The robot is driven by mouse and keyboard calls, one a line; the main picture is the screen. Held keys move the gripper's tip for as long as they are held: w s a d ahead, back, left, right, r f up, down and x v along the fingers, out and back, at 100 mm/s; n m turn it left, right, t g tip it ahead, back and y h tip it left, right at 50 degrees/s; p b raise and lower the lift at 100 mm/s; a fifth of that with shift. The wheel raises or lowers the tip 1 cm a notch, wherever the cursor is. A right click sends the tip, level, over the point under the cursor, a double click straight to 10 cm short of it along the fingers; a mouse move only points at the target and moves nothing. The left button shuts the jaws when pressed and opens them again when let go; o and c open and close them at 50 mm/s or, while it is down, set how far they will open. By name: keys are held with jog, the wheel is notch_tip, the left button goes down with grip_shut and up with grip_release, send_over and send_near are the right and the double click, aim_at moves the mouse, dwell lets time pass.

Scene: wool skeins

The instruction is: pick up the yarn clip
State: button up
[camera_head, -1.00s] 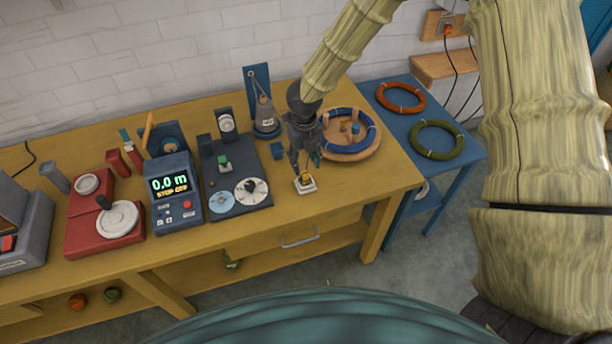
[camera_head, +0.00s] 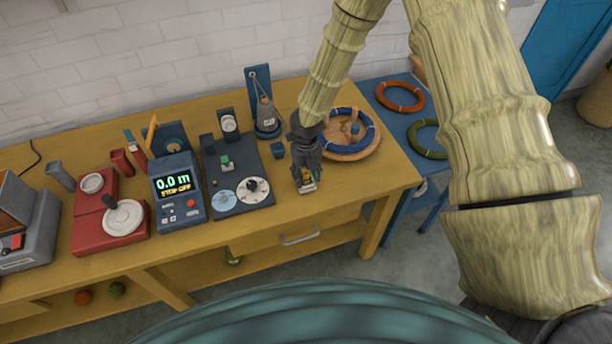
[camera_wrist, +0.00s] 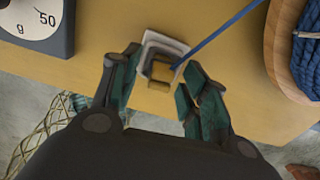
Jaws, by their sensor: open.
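The yarn clip looks to be the small yellow piece (camera_wrist: 164,71) on a pale grey and white base (camera_wrist: 150,45) near the bench's front edge. The base also shows in the head view (camera_head: 308,188), partly hidden by my gripper (camera_head: 306,180). In the wrist view my gripper (camera_wrist: 158,72) is open, with one teal-padded finger on each side of the yellow piece and gaps between. A blue strand (camera_wrist: 225,27) runs from the clip to the upper right. I cannot tell how high the fingertips are above the bench.
Left of the clip is a dark panel with dials (camera_head: 238,184), then the blue meter (camera_head: 176,192) and a red device (camera_head: 108,222). A round wooden tray with blue yarn (camera_head: 362,152) stands behind right. A small blue block (camera_head: 278,150) is close behind.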

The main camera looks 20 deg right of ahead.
jog(key=c, duration=0.9)
jog(key=shift+o, duration=0.2)
jog(key=shift+r, duration=0.1)
